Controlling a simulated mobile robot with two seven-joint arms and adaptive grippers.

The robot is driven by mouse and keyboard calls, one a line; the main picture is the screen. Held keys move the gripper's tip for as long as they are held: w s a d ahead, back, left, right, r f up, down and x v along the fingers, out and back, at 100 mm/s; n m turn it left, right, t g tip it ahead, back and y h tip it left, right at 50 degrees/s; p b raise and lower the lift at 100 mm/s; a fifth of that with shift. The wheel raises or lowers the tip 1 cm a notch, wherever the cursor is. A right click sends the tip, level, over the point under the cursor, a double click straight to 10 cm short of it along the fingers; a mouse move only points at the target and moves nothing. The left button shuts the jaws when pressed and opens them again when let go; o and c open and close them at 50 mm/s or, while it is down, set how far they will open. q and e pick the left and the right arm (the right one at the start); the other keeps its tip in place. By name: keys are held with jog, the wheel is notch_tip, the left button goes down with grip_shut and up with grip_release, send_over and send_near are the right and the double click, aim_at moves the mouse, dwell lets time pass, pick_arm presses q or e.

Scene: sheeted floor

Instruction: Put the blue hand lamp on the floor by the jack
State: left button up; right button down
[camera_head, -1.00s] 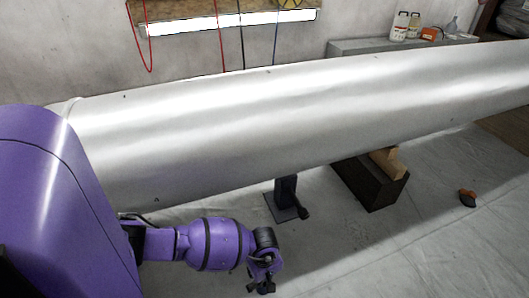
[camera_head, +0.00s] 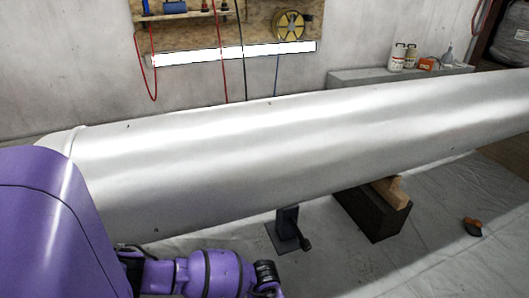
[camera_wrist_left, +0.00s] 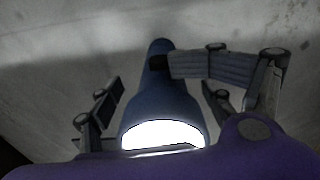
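The blue hand lamp (camera_wrist_left: 159,95) shows in the left wrist view, with its bright lit end close to the palm and its narrow end pointing away. My left gripper (camera_wrist_left: 160,85) has its fingers around it. One finger pad reaches across to the narrow part, while gaps show beside the lamp at lower left and right. Whether it grips the lamp, or the lamp touches the floor, I cannot tell. In the head view the left hand is cut off at the bottom edge, just left of and nearer than the dark jack (camera_head: 287,224). My right gripper is out of view.
A long silvery cylinder (camera_head: 300,140) spans the view above the jack. A dark block (camera_head: 371,216) with wood on it stands right of the jack. Sheeted floor (camera_head: 430,265) between is clear.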

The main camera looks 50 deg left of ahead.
pick_arm(q)
notch_tip(320, 180, up, 12)
jog(key=p, duration=0.5)
jog(key=shift+s+d+f, duration=0.15)
jog(key=shift+f, duration=0.1)
jog(key=shift+r, duration=0.3)
jog(key=shift+r+p, duration=0.1)
jog(key=shift+p, duration=0.2)
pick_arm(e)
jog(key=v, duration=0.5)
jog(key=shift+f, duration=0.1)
